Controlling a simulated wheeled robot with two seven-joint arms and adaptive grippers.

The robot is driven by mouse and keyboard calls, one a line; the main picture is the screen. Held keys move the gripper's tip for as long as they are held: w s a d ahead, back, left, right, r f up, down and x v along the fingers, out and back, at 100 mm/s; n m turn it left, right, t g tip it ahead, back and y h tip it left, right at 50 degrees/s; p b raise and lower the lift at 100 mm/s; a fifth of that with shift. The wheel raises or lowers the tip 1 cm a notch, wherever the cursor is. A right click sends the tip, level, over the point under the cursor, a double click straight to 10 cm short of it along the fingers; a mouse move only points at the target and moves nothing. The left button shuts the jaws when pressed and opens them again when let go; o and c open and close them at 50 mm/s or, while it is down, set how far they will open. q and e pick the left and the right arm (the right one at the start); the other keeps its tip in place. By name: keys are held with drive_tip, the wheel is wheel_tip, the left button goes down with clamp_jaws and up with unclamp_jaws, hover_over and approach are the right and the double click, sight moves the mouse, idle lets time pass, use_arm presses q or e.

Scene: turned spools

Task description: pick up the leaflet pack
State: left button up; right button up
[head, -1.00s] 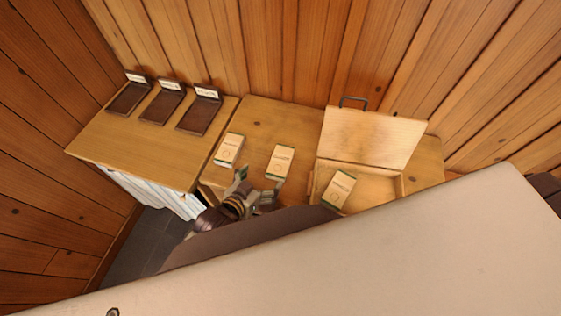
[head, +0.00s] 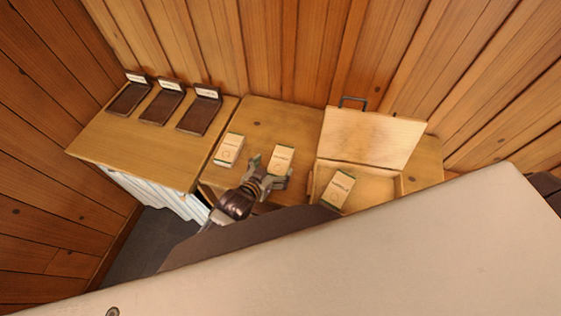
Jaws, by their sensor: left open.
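Three similar cream packs with green ends and printed labels too small to read are in the head view. One pack (head: 229,149) lies at the left of the table and a middle pack (head: 282,157) lies to its right. A third pack (head: 338,190) lies in or on the open wooden box. I cannot tell which is the leaflet pack. My left gripper (head: 270,169) is open, its fingers pointing at the near end of the middle pack and partly covering it. I cannot tell whether it touches. My right gripper is not in view.
The wooden box (head: 384,187) has its lid (head: 372,138) raised, with a dark handle on top. Three dark labelled trays (head: 200,114) stand on the side table (head: 100,146) at the left. A large pale surface covers the foreground. Plank walls stand behind.

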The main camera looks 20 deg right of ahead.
sight(281, 161)
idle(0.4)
use_arm(q)
drive_tip(key=shift+p+x, duration=0.35)
drive_tip(key=shift+x, duration=2.3)
drive_tip(key=shift+s, duration=0.1)
drive_tip(key=shift+c, duration=0.2)
drive_tip(key=c, duration=1.3)
